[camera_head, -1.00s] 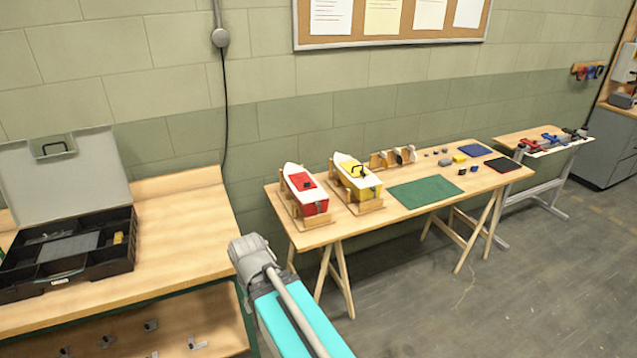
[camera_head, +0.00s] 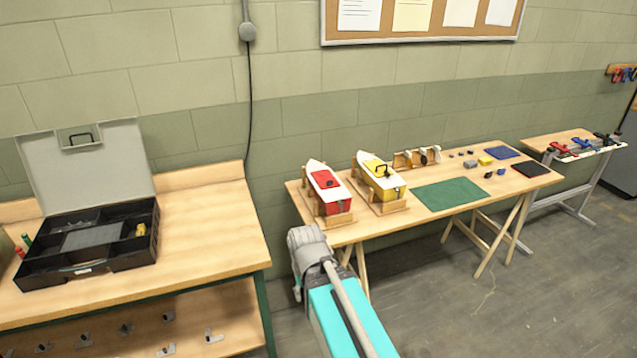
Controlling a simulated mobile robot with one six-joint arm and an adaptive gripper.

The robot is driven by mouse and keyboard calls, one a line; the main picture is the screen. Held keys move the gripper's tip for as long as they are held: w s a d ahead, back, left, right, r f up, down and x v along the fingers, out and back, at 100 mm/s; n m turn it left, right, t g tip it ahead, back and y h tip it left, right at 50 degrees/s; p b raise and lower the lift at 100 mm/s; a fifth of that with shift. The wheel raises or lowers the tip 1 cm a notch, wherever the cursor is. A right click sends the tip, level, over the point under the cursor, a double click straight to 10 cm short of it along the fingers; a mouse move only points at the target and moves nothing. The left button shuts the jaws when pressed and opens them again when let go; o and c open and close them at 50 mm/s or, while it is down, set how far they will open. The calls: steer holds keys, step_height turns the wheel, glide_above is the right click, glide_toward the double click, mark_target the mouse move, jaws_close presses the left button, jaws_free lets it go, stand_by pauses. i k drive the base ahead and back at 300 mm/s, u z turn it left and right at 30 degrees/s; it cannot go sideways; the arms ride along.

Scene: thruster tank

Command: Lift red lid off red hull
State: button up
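The red hull (camera_head: 338,206) is a white-decked boat sitting in a wooden cradle at the left end of the trestle table. Its red lid (camera_head: 325,179) lies on the deck, with a small dark handle on it. My arm reaches up from the bottom of the view, its grey wrist end in front of the table's near left corner. My gripper's fingers cannot be made out; they are hidden behind or beyond the wrist. The wrist is below and apart from the red hull.
A yellow hull (camera_head: 392,191) in its own cradle stands just right of the red one. A green mat (camera_head: 450,194) and several small parts lie farther right on the trestle table (camera_head: 425,221). An open black toolbox (camera_head: 90,271) sits on the left workbench (camera_head: 205,235).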

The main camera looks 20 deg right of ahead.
mark_target(324, 179)
steer(key=z, duration=0.1)
steer(key=i, duration=1)
steer(key=u, duration=0.05)
